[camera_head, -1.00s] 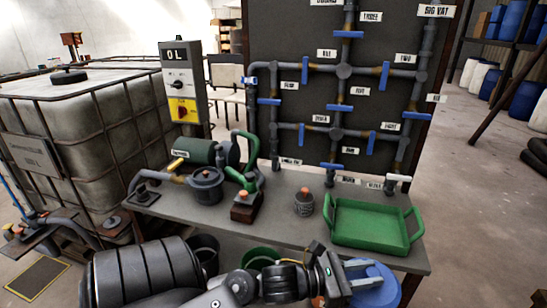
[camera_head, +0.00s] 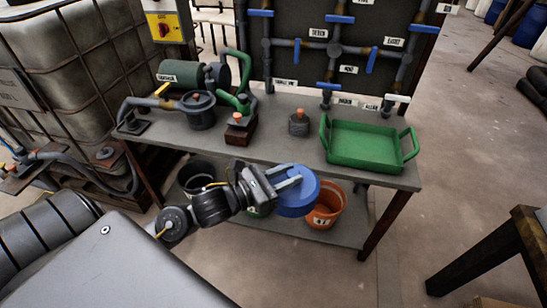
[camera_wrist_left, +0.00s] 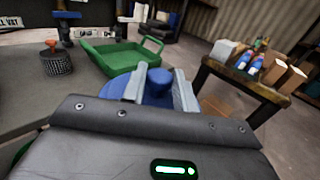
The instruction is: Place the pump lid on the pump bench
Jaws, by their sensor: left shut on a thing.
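My left gripper (camera_head: 288,183) is shut on a round blue lid (camera_head: 299,200). It holds the lid in front of the bench's front edge, apart from the bench top. In the left wrist view the lid's blue knob (camera_wrist_left: 159,80) is between the two fingers (camera_wrist_left: 158,88). The pump bench (camera_head: 270,143) is a grey table with a bare strip along its front. At its left stands a dark round pump housing (camera_head: 199,112) beside a green motor (camera_head: 185,73). My right gripper is not in view.
A green tray (camera_head: 365,143) stands at the bench's right end. A small dark pot with an orange knob (camera_head: 299,124) sits left of it. An orange bucket (camera_head: 327,207) and a black one (camera_head: 195,176) are on the lower shelf. Valved pipes rise behind.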

